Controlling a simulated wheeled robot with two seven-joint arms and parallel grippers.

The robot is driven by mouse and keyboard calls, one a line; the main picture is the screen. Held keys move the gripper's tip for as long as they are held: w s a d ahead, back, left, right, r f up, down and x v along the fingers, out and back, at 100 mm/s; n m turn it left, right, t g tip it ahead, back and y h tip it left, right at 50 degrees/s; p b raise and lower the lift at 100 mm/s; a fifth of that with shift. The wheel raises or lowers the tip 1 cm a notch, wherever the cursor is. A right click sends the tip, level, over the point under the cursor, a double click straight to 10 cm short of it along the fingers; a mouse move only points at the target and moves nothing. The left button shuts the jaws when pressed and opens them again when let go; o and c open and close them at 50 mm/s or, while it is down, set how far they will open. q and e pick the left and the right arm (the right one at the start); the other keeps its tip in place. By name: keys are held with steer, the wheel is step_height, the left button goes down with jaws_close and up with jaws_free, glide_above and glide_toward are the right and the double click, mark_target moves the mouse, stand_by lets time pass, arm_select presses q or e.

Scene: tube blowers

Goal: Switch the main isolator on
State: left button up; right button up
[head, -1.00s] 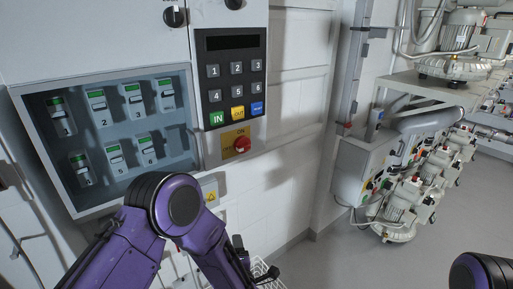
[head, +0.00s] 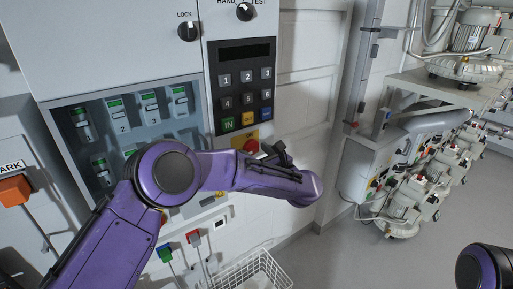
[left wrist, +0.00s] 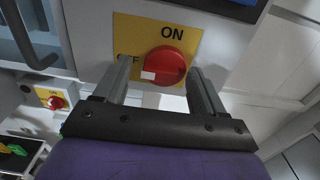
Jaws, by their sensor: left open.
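The main isolator is a red rotary knob (left wrist: 165,66) on a yellow plate (left wrist: 125,32) marked ON at the top and OFF at the left. Its white mark is at the left, by the OFF label, which a finger partly hides. My left gripper (left wrist: 160,72) is open, one finger on each side of the knob in the left wrist view; contact cannot be told. In the head view the knob (head: 252,146) shows under the keypad, partly behind my left gripper (head: 268,152). My right gripper is not in view.
A keypad panel (head: 240,52) sits above the knob, and a recessed case of tube switches (head: 66,105) is at its left. A smaller red knob (left wrist: 56,102) is at lower left in the wrist view. A wire basket (head: 262,272) stands below; pumps (head: 405,200) are at the right.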

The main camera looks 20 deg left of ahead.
arm_select(q)
steer(key=shift+w, duration=0.15)
steer(key=c, duration=1.1)
steer(key=shift+o, duration=0.2)
steer(key=shift+f, duration=0.1)
